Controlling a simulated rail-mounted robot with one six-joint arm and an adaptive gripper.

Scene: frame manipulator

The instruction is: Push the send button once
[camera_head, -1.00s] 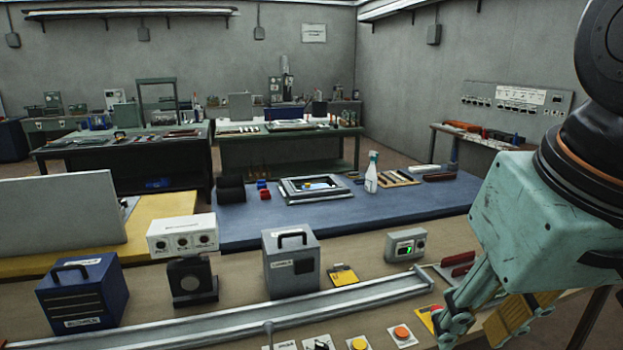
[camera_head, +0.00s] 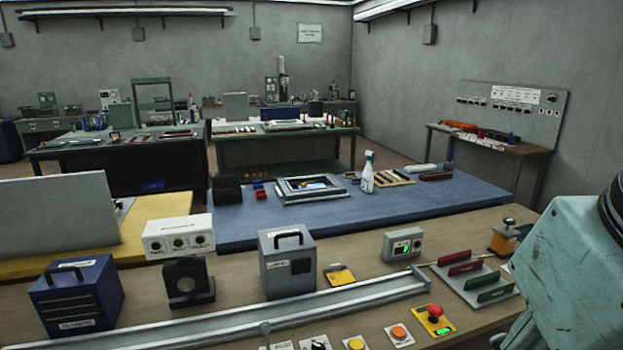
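Several control plates lie along the front edge of the near bench. A yellow round button (camera_head: 356,344) is cut by the bottom edge. Right of it an orange round button (camera_head: 398,332) sits on a white plate. Further right a red mushroom button (camera_head: 434,311) stands on a yellow plate with a green lit patch. Their labels are too small to read, so I cannot tell which is the send button. My gripper's teal housing (camera_head: 575,270) fills the lower right corner, right of these buttons. Its fingertips are out of view.
A metal rail (camera_head: 240,318) runs behind the buttons. A grey case (camera_head: 288,262), a small meter with a green display (camera_head: 403,244) and a blue box (camera_head: 77,295) stand behind it.

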